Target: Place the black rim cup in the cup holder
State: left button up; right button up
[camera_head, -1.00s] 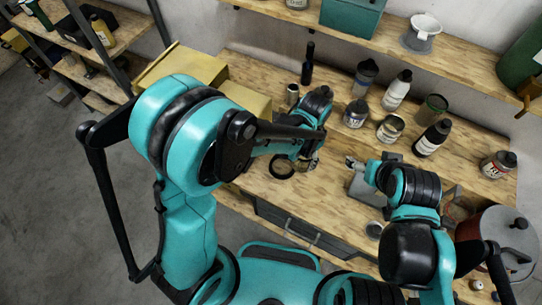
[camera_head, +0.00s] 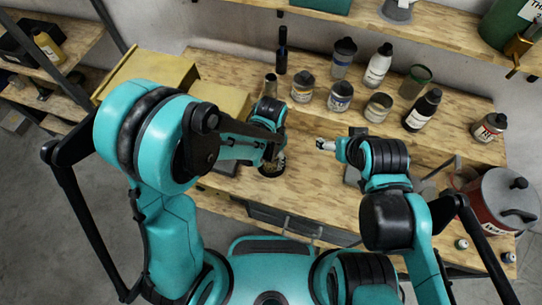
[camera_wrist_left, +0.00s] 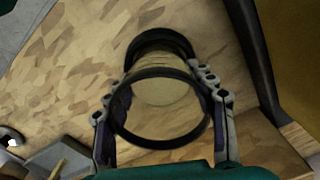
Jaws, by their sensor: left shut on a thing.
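The clear black rim cup (camera_wrist_left: 160,142) is between the two fingers of my left gripper (camera_wrist_left: 163,115), which is shut on it, in the left wrist view. Its dark rim faces the camera. A thick black ring, the cup holder (camera_wrist_left: 160,36), lies beyond the cup on the wood and partly behind it. In the head view, the cup holder (camera_head: 270,173) is on the bench top, with my left gripper (camera_head: 277,160) right over it. The cup is hard to make out there. I cannot tell whether its base is inside the ring. My right gripper (camera_head: 324,144) is small and apart from it.
Yellow boxes (camera_head: 150,70) are at the left. A red-sided pot (camera_head: 500,195) is at the right.

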pick_arm(q)
jog(key=shift+f, duration=0.15)
jog(key=o, duration=1.5)
jog(key=shift+c, duration=0.2)
jog(key=shift+r, duration=0.4)
notch_tip(320, 180, up, 12)
jog(key=f+p, duration=0.1)
jog(key=p, duration=0.2)
jog(key=s+a+r+n+t, duration=0.2)
jog(key=a+r+n+t, duration=0.1)
jog(key=a, duration=0.6)
jog(key=s+a+r+n+t, duration=0.3)
jog(key=a+r+n+t, duration=0.1)
jog(key=a+r, duration=0.3)
jog(key=shift+a+n, duration=0.6)
jog(key=shift+a, duration=0.3)
